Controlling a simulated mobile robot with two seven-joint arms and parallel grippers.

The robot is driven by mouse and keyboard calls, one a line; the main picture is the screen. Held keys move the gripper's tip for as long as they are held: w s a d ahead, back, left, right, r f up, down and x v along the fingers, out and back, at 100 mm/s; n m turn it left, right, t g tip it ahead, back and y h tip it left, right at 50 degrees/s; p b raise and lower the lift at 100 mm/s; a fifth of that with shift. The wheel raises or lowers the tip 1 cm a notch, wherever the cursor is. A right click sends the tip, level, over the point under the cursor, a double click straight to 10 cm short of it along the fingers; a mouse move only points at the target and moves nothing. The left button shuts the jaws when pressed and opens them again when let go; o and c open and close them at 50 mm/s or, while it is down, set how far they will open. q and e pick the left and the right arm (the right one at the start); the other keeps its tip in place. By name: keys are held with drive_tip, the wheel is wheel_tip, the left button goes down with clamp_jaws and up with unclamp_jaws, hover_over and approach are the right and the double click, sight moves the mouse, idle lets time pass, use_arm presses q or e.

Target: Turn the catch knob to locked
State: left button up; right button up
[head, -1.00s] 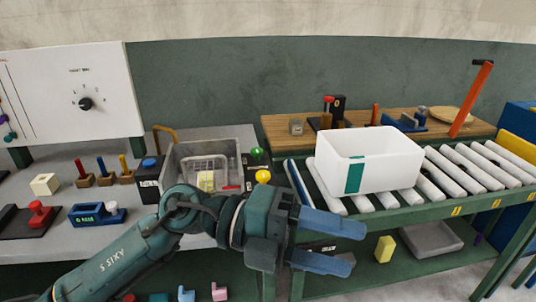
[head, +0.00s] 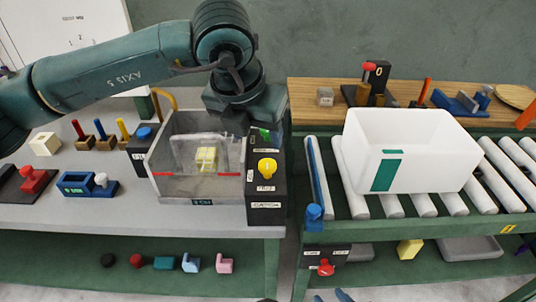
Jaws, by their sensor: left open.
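A yellow knob (head: 267,168) sits on a black labelled box (head: 265,209) at the right end of the left bench. It is probably the catch knob, but the labels are too small to read surely. A green piece (head: 266,135) shows behind it on the same box. My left gripper (head: 245,122) points down just behind the box and the grey bin (head: 200,188). It is open; its fingers are largely hidden, and I see nothing held. Two blue tips, apparently my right gripper (head: 331,296), show at the bottom edge.
The clear-fronted bin beside the box holds a yellow block (head: 206,159). A white tote (head: 410,150) stands on the roller conveyor (head: 425,204) to the right. A gap separates the benches.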

sight(267, 163)
use_arm(q)
drive_tip(key=p+x, duration=0.1)
drive_tip(key=x, duration=0.8)
drive_tip(key=shift+f+p, duration=0.25)
drive_tip(key=shift+p, duration=0.15)
drive_tip(key=shift+w+d+f, duration=0.1)
drive_tip(key=shift+w+f, duration=0.1)
drive_tip(key=shift+f, duration=0.1)
drive_tip(key=shift+w+f, duration=0.1)
drive_tip(key=shift+f, duration=0.15)
use_arm(e)
drive_tip(key=shift+s+d+h, duration=0.15)
drive_tip(key=shift+d+h, duration=0.15)
drive_tip(key=shift+d, duration=0.25)
use_arm(q)
drive_tip(key=shift+c, duration=0.5)
